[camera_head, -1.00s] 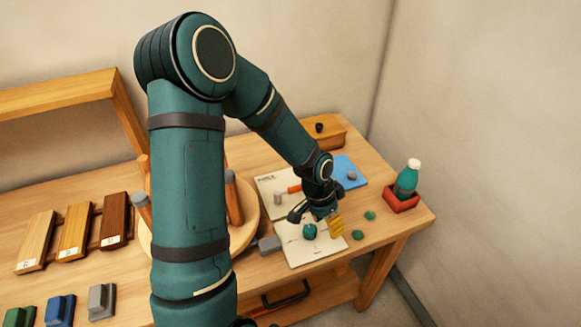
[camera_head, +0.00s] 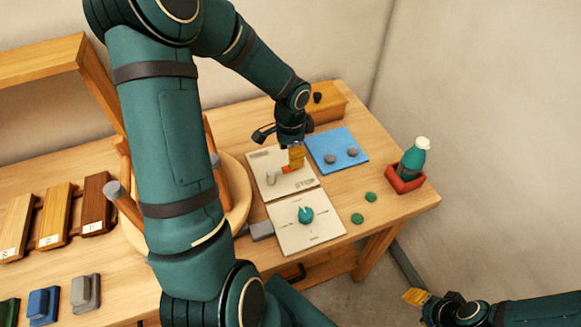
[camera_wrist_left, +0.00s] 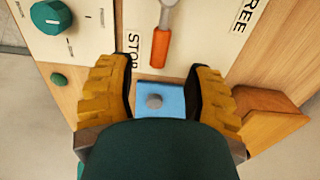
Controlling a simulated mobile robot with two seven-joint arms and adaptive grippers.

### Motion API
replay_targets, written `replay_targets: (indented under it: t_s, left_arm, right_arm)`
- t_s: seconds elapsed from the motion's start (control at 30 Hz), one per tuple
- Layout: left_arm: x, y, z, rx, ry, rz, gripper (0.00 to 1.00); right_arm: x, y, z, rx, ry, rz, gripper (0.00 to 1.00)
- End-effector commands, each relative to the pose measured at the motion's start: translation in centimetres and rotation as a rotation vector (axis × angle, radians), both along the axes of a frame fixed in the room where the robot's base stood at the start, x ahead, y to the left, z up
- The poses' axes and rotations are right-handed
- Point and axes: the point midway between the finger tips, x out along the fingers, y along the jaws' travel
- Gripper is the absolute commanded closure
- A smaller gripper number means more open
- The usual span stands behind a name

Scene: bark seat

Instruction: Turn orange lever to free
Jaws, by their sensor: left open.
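The orange lever (camera_head: 286,170) sits on a cream panel (camera_head: 257,163) with STOP printed near its handle end and FREE at the other side. In the left wrist view the orange handle (camera_wrist_left: 160,46) points toward my gripper, its end near the STOP lettering, and its grey arm runs up to the top edge. My left gripper (camera_wrist_left: 162,88) is open, with the lever ahead of the gap between its yellow fingers and not held. In the head view the left gripper (camera_head: 296,157) is over the lever's handle end and partly hides it. My right gripper (camera_head: 416,297) is at lower right, away from the table.
A panel with a teal knob (camera_head: 306,215) lies in front of the lever panel. A blue plate (camera_head: 326,141) with grey knobs is behind it to the right. A bottle in a red tray (camera_head: 406,186) stands near the right edge. A wooden box (camera_head: 330,103) is at the back.

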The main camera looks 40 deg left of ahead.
Motion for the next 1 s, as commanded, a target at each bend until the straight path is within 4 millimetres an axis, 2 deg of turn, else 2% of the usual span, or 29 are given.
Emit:
replay_targets:
  t_s: [0.03,0.1,0.3,0.47,0.73,0.77,0.9,0.93,1.0]
  left_arm:
    - [-0.1,-0.1,-1.3,-0.002,0.002,-0.001,0.48]
    - [0.0,-0.1,-2.5,-0.002,0.002,-0.001,0.48]
    - [0.0,0.0,-5.0,-0.001,0.002,0.0,0.48]
    - [0.0,0.0,-5.8,-0.001,0.0,0.001,0.48]
    - [0.0,0.0,-5.9,0.0,-0.001,0.001,0.48]
    - [0.0,0.0,-5.9,0.0,-0.001,0.001,0.46]
    - [0.0,0.0,-5.9,0.0,-0.001,0.001,0.95]
    - [0.0,0.0,-5.9,0.0,-0.001,0.001,1.0]
    - [0.0,0.0,-5.9,0.0,-0.001,0.001,1.0]
  right_arm:
    - [-0.1,0.0,-0.4,0.0,0.002,0.002,0.53]
    - [-0.2,0.0,-0.6,0.001,0.004,0.004,0.53]
    - [-0.4,0.1,-1.1,0.002,0.008,0.006,0.53]
    - [-0.4,0.1,-1.2,0.003,0.009,0.008,0.53]
    - [-0.4,0.1,-1.2,0.002,0.01,0.008,0.53]
    - [-0.4,0.1,-1.2,0.002,0.01,0.008,0.53]
    - [-0.4,0.1,-1.2,0.002,0.01,0.008,0.53]
    - [-0.4,0.1,-1.2,0.002,0.01,0.008,0.53]
    - [-0.4,0.1,-1.2,0.002,0.01,0.008,0.53]
